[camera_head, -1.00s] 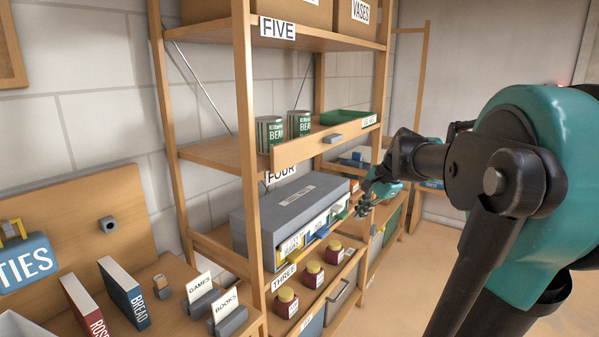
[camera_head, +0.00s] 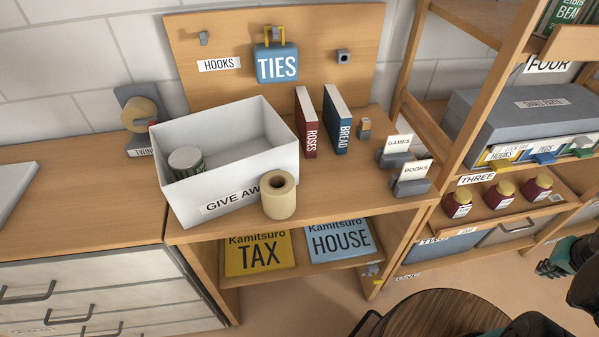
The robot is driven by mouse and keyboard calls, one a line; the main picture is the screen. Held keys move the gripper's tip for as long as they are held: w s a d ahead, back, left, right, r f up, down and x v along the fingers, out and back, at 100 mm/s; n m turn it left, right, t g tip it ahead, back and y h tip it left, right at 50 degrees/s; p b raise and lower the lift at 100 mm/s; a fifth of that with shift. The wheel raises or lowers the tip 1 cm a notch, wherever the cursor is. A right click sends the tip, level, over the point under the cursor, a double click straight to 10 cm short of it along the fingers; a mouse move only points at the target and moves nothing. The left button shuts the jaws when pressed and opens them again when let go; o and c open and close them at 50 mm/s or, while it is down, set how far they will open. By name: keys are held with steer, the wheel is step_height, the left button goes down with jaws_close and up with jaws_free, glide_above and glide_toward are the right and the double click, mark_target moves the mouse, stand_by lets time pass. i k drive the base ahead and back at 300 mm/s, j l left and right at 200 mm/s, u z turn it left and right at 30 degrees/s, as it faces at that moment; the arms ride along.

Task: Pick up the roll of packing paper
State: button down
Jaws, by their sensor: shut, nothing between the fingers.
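The roll of packing paper (camera_head: 281,205), a short tan roll with a hollow core, stands upright on the wooden bench in front of the white GIVE AWAY box. It hides the last letters of the box's label. My gripper (camera_head: 548,269) is at the far right, low in front of the shelf unit and well away from the roll. It is shut and empty. Part of it and of my arm is cut off by the picture edge.
The GIVE AWAY box (camera_head: 184,203) holds a can (camera_head: 186,161). A red book (camera_head: 306,122), a blue book (camera_head: 337,122) and card holders stand right of it. TAX (camera_head: 258,254) and HOUSE (camera_head: 340,241) binders lie on the shelf below. A round dark wooden top (camera_head: 440,314) is in front.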

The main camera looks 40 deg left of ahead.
mark_target(277, 187)
steer(key=u, duration=0.45)
steer(key=l+u, duration=0.1)
steer(key=u, duration=0.35)
steer(key=k+u, duration=0.1)
steer(key=u, duration=0.85)
steer(key=k+u, duration=0.1)
steer(key=u, duration=0.35)
steer(key=k+l+u, duration=0.1)
steer(key=k+l, duration=0.1)
steer(key=k, duration=0.1)
